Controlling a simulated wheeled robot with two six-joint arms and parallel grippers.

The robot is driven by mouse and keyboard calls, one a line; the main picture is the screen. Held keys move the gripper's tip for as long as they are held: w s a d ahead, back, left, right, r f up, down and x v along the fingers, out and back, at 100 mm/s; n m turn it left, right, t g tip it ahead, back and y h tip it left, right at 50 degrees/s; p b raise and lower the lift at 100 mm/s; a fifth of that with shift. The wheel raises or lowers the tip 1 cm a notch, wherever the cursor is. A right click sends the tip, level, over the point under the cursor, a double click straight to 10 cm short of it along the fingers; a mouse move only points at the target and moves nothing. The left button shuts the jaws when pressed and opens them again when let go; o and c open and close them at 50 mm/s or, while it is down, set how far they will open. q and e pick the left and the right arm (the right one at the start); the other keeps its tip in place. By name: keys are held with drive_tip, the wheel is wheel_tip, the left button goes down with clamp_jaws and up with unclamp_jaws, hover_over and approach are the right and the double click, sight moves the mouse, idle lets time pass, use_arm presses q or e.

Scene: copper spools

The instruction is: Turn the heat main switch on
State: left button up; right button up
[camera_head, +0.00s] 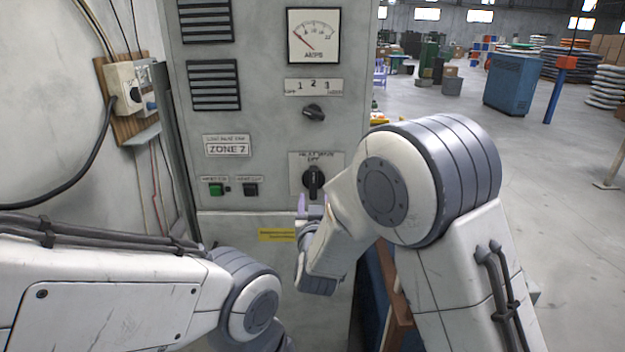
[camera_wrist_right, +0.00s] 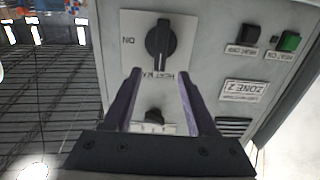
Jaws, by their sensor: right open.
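The heat main switch (camera_head: 313,182) is a black rotary knob on a pale plate on the grey cabinet front. Its handle stands upright, in line with the OFF mark above it in the head view. In the right wrist view, which is upside down, the knob (camera_wrist_right: 160,42) lies just beyond the fingertips, with ON to its left. My right gripper (camera_head: 312,207) is just below and in front of the knob, partly hidden by my arm. Its purple fingers (camera_wrist_right: 160,78) are apart and empty. My left arm is at lower left; its gripper does not show.
A smaller selector knob (camera_head: 313,112) and an amps gauge (camera_head: 313,36) sit above the switch. A green button (camera_head: 216,189) and a black button (camera_head: 250,190) are to its left. A wall box (camera_head: 124,88) with cables is at left. Open floor lies right.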

sight(313, 179)
drive_tip(key=w+p, duration=0.1)
drive_tip(key=w, duration=0.2)
drive_tip(key=w+p, duration=0.1)
drive_tip(key=w, duration=0.2)
drive_tip(key=w+p, duration=0.2)
drive_tip(key=w, duration=0.1)
drive_tip(key=shift+w+a+r, duration=0.1)
drive_tip(key=shift+r, duration=0.25)
drive_tip(key=shift+w+f, duration=0.1)
drive_tip(key=shift+w, duration=0.5)
clamp_jaws()
drive_tip(key=shift+a, duration=0.15)
